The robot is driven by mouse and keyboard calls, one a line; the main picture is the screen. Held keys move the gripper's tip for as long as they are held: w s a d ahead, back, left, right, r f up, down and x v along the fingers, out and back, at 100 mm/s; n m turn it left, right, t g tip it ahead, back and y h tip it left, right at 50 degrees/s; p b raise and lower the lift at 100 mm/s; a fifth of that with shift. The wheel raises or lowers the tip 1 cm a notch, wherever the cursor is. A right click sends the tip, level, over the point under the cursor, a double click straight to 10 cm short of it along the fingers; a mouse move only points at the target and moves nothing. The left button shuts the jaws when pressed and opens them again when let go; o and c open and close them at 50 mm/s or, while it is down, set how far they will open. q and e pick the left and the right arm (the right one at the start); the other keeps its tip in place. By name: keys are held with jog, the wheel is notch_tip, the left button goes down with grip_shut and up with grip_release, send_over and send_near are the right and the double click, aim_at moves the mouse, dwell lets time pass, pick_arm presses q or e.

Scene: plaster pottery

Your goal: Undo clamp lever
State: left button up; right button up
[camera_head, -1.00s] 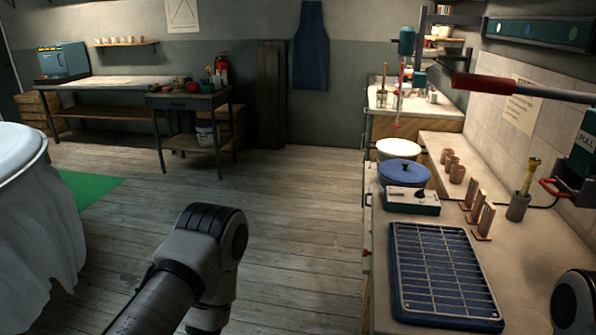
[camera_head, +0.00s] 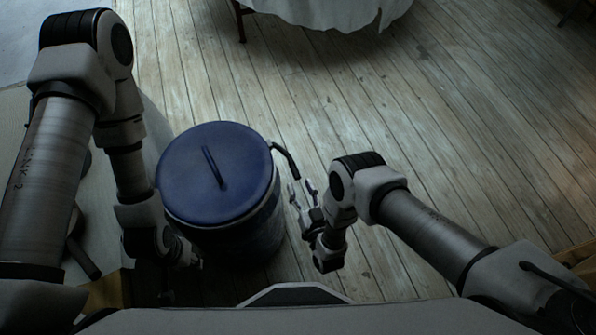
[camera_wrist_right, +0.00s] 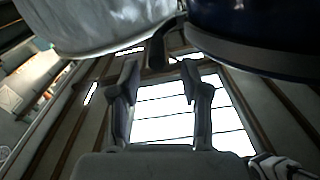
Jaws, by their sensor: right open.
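A drum with a blue lid (camera_head: 218,175) stands in front of me in the head view. A dark bent clamp lever (camera_head: 286,160) sticks out from the right side of its rim. My right gripper (camera_head: 303,194) is open and empty, just below the lever and beside the drum. In the right wrist view its two fingers (camera_wrist_right: 160,88) are spread, with a dark bent bar (camera_wrist_right: 162,52), apparently the lever, beyond and between them. The drum's blue side (camera_wrist_right: 265,22) fills the upper right there. My left gripper (camera_head: 187,262) is low at the drum's left side; its fingers are unclear.
Wooden floor (camera_head: 440,110) is open to the right and beyond the drum. A cloth-draped table (camera_head: 330,8) stands at the far top edge. A pale surface lies at the left, partly hidden by my left arm.

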jog(key=x, duration=0.6)
jog(key=shift+d, duration=0.15)
grip_shut()
jog(key=shift+d, duration=0.1)
jog(key=shift+w, duration=0.1)
